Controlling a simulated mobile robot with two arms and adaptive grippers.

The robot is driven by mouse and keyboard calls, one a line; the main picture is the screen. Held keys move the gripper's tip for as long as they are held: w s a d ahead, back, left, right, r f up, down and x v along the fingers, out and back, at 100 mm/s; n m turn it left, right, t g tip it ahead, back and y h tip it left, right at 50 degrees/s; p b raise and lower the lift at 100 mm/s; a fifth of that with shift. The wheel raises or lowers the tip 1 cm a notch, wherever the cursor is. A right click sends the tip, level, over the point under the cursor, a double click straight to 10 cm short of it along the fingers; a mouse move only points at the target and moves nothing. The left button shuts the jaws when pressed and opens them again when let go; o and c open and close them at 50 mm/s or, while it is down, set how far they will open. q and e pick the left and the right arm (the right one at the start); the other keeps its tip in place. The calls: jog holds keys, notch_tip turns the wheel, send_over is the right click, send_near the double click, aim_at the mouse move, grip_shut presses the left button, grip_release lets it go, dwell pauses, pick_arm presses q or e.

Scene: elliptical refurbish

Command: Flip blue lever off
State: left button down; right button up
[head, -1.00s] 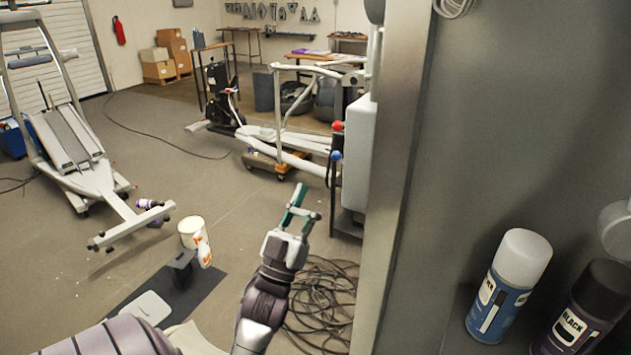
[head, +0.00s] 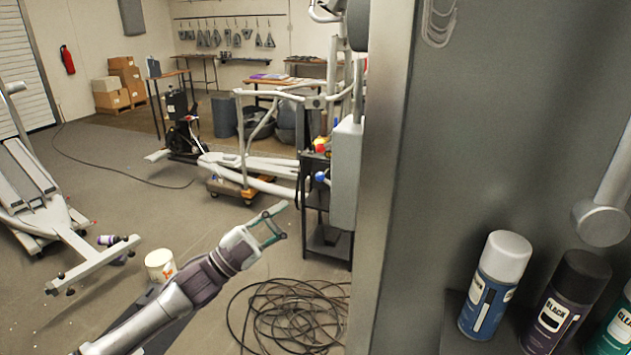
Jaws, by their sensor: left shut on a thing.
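The blue lever shows as a small blue ball knob (head: 320,177) at the left side of a pale grey box (head: 346,175), past the edge of the grey wall. A red knob (head: 320,147) is above it. My left gripper (head: 272,226) reaches in from the lower left, below and left of the blue knob and apart from it in the picture. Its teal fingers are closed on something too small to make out. The lever's shaft is hard to see. My right gripper is not in view.
A grey wall (head: 440,130) fills the right side, with spray cans (head: 494,285) on a shelf. A coiled cable (head: 290,315) lies on the floor below my left gripper. Exercise machines stand left and behind. A white bucket (head: 160,265) is at lower left.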

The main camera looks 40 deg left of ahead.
aim_at(328, 183)
pick_arm(q)
jog(key=shift+w+r, duration=0.1)
jog(key=p+x, duration=0.4)
jog(key=x, duration=0.5)
jog(key=shift+w+d, duration=0.2)
jog(key=shift+w, duration=0.15)
jog(key=shift+r, duration=0.1)
jog(key=shift+a+n+t+b, duration=0.1)
jog(key=shift+n+t+b, duration=0.25)
jog(key=shift+n, duration=0.15)
